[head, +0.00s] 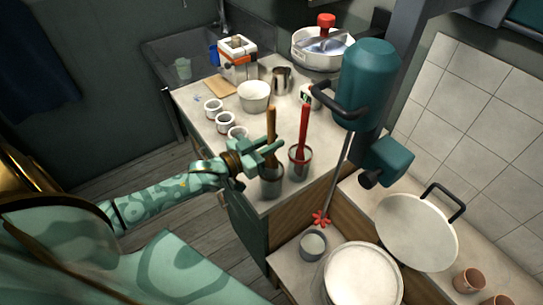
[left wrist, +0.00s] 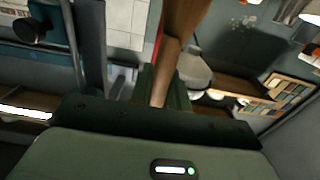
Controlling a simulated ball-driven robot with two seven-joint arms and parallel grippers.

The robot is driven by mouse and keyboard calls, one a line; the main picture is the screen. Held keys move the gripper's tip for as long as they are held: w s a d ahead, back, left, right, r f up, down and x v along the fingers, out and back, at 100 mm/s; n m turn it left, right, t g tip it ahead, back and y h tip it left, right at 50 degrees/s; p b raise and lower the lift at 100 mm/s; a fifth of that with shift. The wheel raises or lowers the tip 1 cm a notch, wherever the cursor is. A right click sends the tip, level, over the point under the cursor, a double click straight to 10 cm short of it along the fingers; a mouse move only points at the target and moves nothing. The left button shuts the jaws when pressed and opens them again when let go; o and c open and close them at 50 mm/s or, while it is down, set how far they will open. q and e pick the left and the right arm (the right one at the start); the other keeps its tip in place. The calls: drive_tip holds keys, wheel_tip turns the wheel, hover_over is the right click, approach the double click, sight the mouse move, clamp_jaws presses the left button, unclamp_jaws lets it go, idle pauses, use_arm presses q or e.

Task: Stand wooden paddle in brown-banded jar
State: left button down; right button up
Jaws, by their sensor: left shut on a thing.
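The wooden paddle (head: 271,120) stands nearly upright in the head view. My left gripper (head: 268,149) is shut on it, just above a grey jar (head: 271,186) near the counter's front corner. The paddle's lower end is hidden by the gripper and the jar, so I cannot tell how deep it sits. No brown band is clear on this jar at this size. In the left wrist view the paddle (left wrist: 180,42) runs up from between my fingers. My right gripper is not in view.
A second grey jar (head: 299,168) with a red-handled tool (head: 304,122) stands close to the right. Small white cups (head: 213,108), a white bowl (head: 254,96) and a metal jug (head: 282,80) are farther back. A teal mixer (head: 368,78) hangs over the lower bench at right.

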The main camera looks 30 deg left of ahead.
use_arm(q)
drive_tip(key=shift+f+b, duration=0.45)
drive_tip(key=shift+f, duration=1.75)
drive_tip(key=c, duration=1.3)
unclamp_jaws()
drive_tip(key=shift+c, duration=0.2)
drive_tip(key=v, duration=1.2)
